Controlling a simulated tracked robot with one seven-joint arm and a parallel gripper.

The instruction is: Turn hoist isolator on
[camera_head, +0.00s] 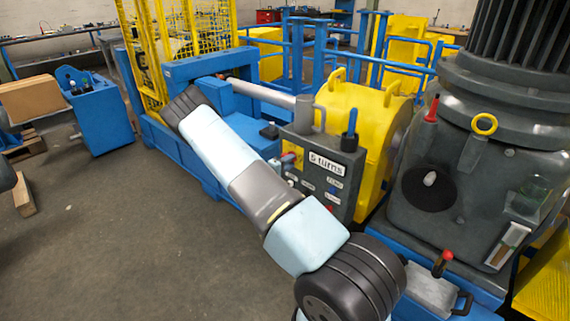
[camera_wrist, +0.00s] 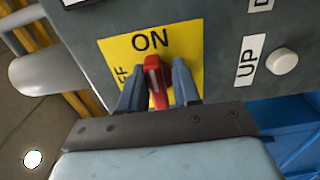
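The hoist isolator is a red handle (camera_wrist: 157,78) on a yellow plate (camera_wrist: 112,48) on a grey control box, in the wrist view. The handle points up at the word ON. The word OFF, at the left of the plate, is partly covered by a finger. My gripper (camera_wrist: 158,88) has its two blue-grey fingers on either side of the handle, with narrow gaps showing at both sides. In the head view the grey control box (camera_head: 345,175) has a "5 turns" label, and my arm hides my gripper and part of the box.
A white button (camera_wrist: 284,61) beside an UP label sits right of the yellow plate. In the head view, yellow drum housing (camera_head: 365,115) and blue rails stand behind the box. A dark machine (camera_head: 480,150) stands at the right. Open floor (camera_head: 110,230) lies left.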

